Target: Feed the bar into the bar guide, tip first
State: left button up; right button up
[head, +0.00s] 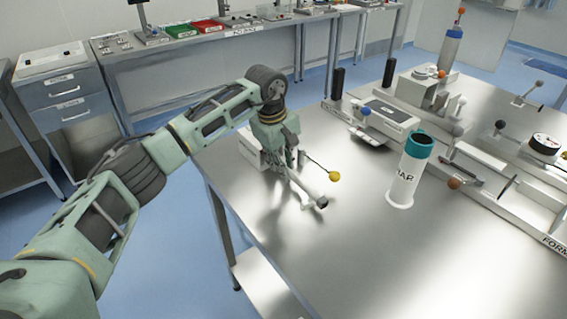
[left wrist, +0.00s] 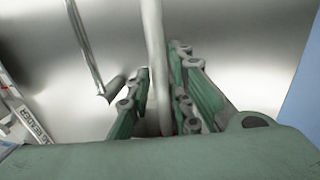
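My left gripper (head: 289,178) is low over the near-left part of the steel table. In the left wrist view its fingers (left wrist: 157,100) lie close on both sides of a pale round bar (left wrist: 154,35), which runs away from me between them; the gripper looks shut on it. I cannot tell which part is the bar guide; pale fixtures (head: 485,165) stand at the right. My right gripper is not in view.
A thin rod with a yellow ball (head: 334,176) stands beside the gripper. A white cylinder with a teal top (head: 404,170) stands right of it. A grey boxed device (head: 387,115) is behind. The front of the table (head: 340,260) is clear.

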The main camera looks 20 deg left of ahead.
pick_arm(q)
jog(key=o, duration=0.3)
jog(key=shift+r, duration=0.2)
jog(key=r, duration=0.3)
jog(key=s+a+r, duration=0.1)
jog(key=r, duration=0.3)
jog(key=s+r, duration=0.1)
jog(key=r, duration=0.3)
jog(key=shift+a+r, duration=0.15)
jog(key=shift+r, duration=0.1)
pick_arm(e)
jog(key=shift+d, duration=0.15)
